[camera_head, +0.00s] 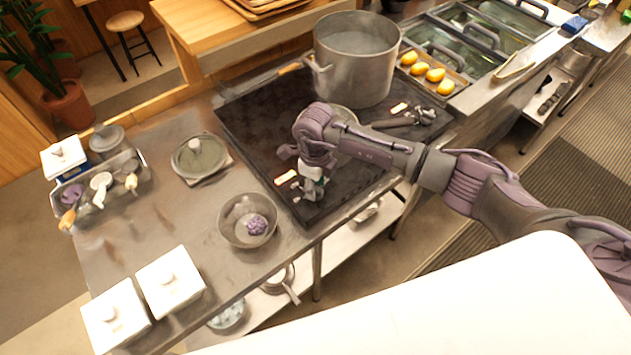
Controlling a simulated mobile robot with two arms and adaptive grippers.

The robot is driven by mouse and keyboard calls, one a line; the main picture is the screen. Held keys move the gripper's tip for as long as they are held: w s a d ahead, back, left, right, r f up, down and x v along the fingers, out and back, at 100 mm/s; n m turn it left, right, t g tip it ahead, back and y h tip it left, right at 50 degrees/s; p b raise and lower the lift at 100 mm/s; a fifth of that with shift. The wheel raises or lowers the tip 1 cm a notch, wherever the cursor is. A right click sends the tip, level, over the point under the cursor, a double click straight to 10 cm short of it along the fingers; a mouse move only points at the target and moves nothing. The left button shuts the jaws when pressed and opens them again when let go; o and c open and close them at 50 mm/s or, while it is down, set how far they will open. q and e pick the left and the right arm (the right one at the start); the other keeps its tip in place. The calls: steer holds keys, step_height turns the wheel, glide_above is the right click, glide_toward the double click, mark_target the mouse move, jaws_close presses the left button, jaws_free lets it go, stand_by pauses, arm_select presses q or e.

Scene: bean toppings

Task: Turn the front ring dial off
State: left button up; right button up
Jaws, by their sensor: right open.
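The dark cooktop (265,130) lies at the middle of the counter. A small dial (311,193) stands at its near edge, beside a lit orange-white panel (286,177). My right gripper (312,180) points down right over this dial, open; its fingers and the arm partly hide the dial, and I cannot tell whether they touch it. A second dial (428,115) stands farther right, by another lit panel (399,108). The dials' settings are too small to read. My left gripper is not in view.
A large steel pot (352,70) stands at the cooktop's back. A bowl with purple contents (243,219), a lidded round pot (199,157) and white lidded boxes (170,280) stand on the left counter. Several yellow items (427,73) lie in a tray to the right.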

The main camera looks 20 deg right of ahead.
jaws_close()
stand_by(0.3)
steer(key=shift+w+f+n+b, duration=0.15)
steer(key=shift+n+b, duration=0.25)
steer(key=shift+b, duration=0.4)
steer(key=n+b, duration=0.6)
steer(key=b, duration=0.3)
steer(key=shift+n, duration=0.3)
steer(key=shift+n+b, duration=0.8)
steer(key=shift+b, duration=0.25)
steer(key=shift+r, duration=0.2)
jaws_free()
